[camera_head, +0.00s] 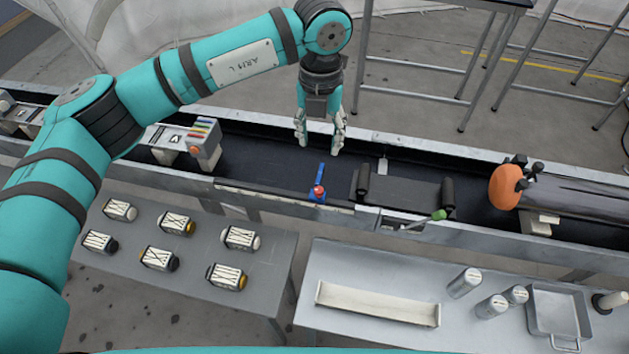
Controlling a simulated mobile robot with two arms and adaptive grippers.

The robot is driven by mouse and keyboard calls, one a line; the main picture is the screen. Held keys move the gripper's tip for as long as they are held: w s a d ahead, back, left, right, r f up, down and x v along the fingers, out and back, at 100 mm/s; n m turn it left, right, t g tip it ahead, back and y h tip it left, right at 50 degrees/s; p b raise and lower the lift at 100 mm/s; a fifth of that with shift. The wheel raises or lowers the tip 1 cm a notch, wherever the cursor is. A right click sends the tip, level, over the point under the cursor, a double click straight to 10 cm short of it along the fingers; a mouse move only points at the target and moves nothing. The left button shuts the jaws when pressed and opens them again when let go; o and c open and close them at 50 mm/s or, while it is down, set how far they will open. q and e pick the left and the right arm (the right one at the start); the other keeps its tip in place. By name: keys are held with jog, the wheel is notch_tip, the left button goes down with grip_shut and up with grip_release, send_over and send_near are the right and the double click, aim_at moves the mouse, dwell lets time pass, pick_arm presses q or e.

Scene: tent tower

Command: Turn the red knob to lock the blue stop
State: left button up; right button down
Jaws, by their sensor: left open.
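The red knob (318,191) is small and sits on a blue base at the near edge of the dark conveyor channel. The blue stop (321,173) is a narrow bar that runs from the knob across the channel. My left gripper (319,148) points down above the channel, a little beyond the blue stop in the picture. Its fingers are apart with nothing between them, and it does not touch the knob. My right gripper is not in view.
A black roller section (405,190) with a green-tipped lever (438,215) lies right of the stop. An orange disc (506,187) is further right. Several small boxed units stand on the left table (190,300). The right table (340,262) holds a white trough (377,304), cylinders and a metal tray (557,312).

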aim_at(319, 189)
pick_arm(q)
notch_tip(319, 189, down, 16)
jog(key=p, duration=0.5)
jog(key=shift+r, duration=0.2)
jog(key=shift+f, duration=0.45)
jog(key=shift+c, duration=0.2)
